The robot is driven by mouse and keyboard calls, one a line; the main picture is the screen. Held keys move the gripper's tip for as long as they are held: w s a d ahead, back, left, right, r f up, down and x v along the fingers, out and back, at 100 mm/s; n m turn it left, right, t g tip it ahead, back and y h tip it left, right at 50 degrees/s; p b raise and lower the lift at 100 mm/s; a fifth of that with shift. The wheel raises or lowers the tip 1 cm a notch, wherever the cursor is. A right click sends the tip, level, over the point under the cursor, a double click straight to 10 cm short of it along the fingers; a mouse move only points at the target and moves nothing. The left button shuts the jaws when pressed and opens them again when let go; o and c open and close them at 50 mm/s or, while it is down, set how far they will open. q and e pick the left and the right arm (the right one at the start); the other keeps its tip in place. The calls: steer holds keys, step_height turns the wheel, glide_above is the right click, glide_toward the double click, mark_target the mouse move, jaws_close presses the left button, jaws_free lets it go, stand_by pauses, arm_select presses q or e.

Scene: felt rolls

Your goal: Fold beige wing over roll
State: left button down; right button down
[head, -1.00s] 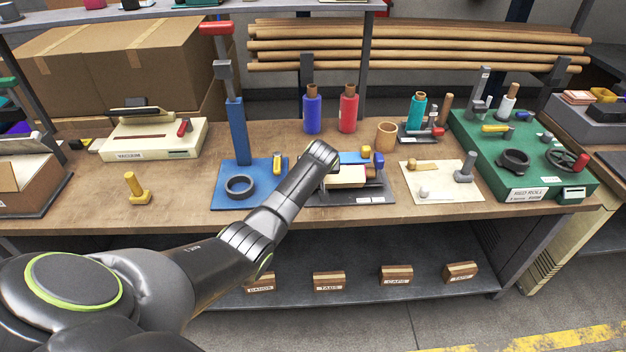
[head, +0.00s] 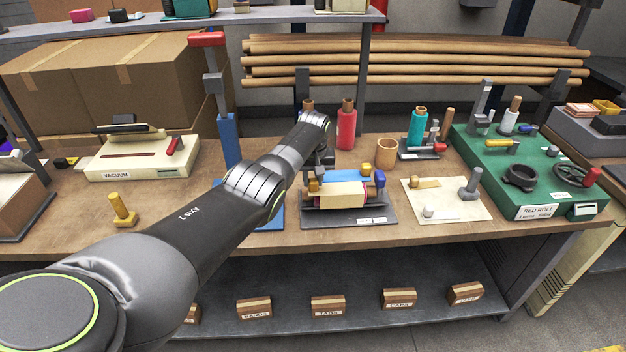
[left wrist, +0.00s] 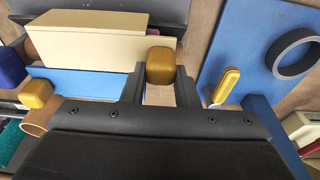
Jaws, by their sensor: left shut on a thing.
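The beige wing (head: 343,196) is a pale panel at the front of a dark fixture (head: 372,213) on the bench. In the left wrist view the beige wing (left wrist: 95,42) is broad and lies beside a blue wing (left wrist: 85,82). My left gripper (left wrist: 160,72) has its fingers on either side of a yellow knob (left wrist: 160,62) at the beige wing's end, shut on it. In the head view my left arm comes down to the fixture's left end; its fingertips are mostly hidden. The roll is mostly covered; a brown core end (left wrist: 38,118) shows. My right gripper is not in view.
A blue base (left wrist: 272,52) with a dark ring (left wrist: 295,52) stands beside the fixture. A red roll (head: 347,128) and a brown cup (head: 387,152) stand behind it. A cream board (head: 447,199) with small parts lies to its right.

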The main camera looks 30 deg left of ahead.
arm_select(q)
steer(key=c, duration=1.1)
jaws_free()
steer(key=shift+f, duration=0.1)
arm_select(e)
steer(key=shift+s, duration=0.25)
arm_select(q)
steer(key=shift+r, duration=0.7)
steer(key=r, duration=0.3)
steer(key=r+p, duration=0.1)
steer(key=shift+s+d+r, duration=0.15)
steer(key=shift+s+d, duration=0.05)
steer(key=shift+s, duration=0.2)
steer(key=r, duration=0.3)
steer(key=s+r+b, duration=0.1)
steer(key=r, duration=0.3)
steer(key=d+r+b, duration=0.1)
steer(key=r, duration=0.3)
steer(key=shift+s+r, duration=0.2)
steer(key=shift+s, duration=0.2)
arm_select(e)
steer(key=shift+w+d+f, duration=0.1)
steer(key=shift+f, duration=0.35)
arm_select(q)
steer(key=shift+f, duration=0.1)
